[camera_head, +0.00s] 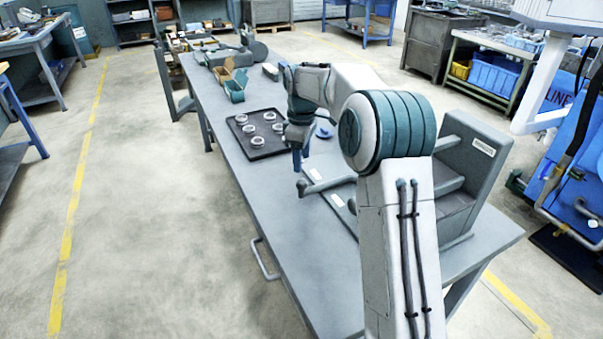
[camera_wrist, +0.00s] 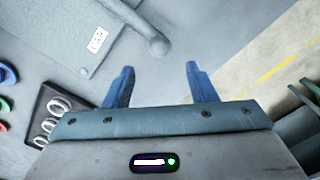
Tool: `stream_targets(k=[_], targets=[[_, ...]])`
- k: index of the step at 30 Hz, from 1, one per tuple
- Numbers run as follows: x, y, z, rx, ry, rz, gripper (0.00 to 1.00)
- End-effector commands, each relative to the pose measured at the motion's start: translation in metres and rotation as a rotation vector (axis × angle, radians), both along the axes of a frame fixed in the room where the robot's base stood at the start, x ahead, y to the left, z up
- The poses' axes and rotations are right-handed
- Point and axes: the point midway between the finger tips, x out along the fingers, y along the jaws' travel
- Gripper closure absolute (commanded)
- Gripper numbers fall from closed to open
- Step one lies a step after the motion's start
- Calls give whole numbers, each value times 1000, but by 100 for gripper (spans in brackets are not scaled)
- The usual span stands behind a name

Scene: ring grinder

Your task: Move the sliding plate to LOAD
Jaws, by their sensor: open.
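The grey ring grinder (camera_head: 465,165) stands on the near end of the workbench. A grey bar with a rounded knob (camera_head: 302,188) sticks out from its left side, with small white labels beside it; their text is too small to read. The sliding plate is partly hidden behind my arm. In the wrist view the knob (camera_wrist: 158,46) lies beyond my fingertips, near a grey plate (camera_wrist: 60,25) with a white label (camera_wrist: 97,40). My gripper (camera_head: 298,160) points down above the bench near the knob. In the wrist view my gripper (camera_wrist: 160,72) is open and empty, apart from the knob.
A black tray (camera_head: 268,152) with several metal rings lies on the bench (camera_head: 215,85) left of my gripper. Green and tan bins (camera_head: 235,90) stand farther back. A blue part (camera_head: 323,132) lies behind my wrist. The bench front edge is clear.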

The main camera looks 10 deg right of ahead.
Motion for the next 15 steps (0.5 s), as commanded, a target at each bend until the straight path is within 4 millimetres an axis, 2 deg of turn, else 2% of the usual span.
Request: stream_targets(k=[1,6,15], targets=[[1,0,11,0,-4,0,48],[0,0,33,1,0,0,48],[0,0,40,1,2,1,48]])
